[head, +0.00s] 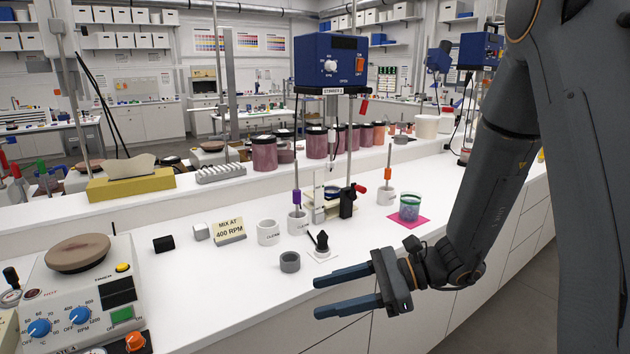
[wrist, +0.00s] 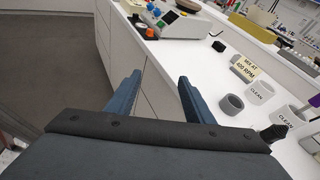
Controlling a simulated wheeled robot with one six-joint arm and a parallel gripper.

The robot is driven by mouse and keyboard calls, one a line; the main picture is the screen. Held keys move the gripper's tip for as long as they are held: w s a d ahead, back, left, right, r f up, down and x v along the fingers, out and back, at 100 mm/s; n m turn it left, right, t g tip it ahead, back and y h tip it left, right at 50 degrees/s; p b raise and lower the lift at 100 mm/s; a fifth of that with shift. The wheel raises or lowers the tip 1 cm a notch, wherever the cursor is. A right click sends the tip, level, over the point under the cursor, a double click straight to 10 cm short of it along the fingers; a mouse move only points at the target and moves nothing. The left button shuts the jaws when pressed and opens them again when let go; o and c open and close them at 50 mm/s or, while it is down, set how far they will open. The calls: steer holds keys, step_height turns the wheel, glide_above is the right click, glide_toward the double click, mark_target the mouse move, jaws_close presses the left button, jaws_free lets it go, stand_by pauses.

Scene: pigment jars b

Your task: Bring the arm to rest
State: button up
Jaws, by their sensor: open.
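My gripper (head: 342,290) is open and empty. In the head view it hangs at the front edge of the white bench, its two blue fingers pointing left. In the wrist view the gripper (wrist: 158,92) shows its fingers spread apart, with nothing between them. My dark arm comes down from the upper right and is bent at the elbow. A grey ring-shaped cup (head: 290,262) stands on the bench just behind the fingertips, apart from them.
A hotplate stirrer (head: 85,280) stands at left. White mugs (head: 268,232), a "MIX AT 400 RPM" sign (head: 229,231) and an overhead stirrer (head: 331,62) stand behind. A jar with a green rim (head: 410,208) sits on a pink sheet (head: 408,221). The floor in front is clear.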

steer(key=s+d+f+n+g+h+b, duration=0.3)
steer(key=s+d+f+n+h+b, duration=0.15)
steer(key=s+f+n+h, duration=0.45)
steer(key=d+f+n+t+h+b, duration=0.2)
steer(key=d+n+h, duration=0.3)
steer(key=d, duration=0.6)
steer(key=n+t, duration=0.1)
steer(key=n, duration=0.1)
steer(key=shift+w+d+n+b, duration=0.2)
steer(key=shift+d+n+b, duration=0.1)
steer(key=shift+d+b, duration=0.1)
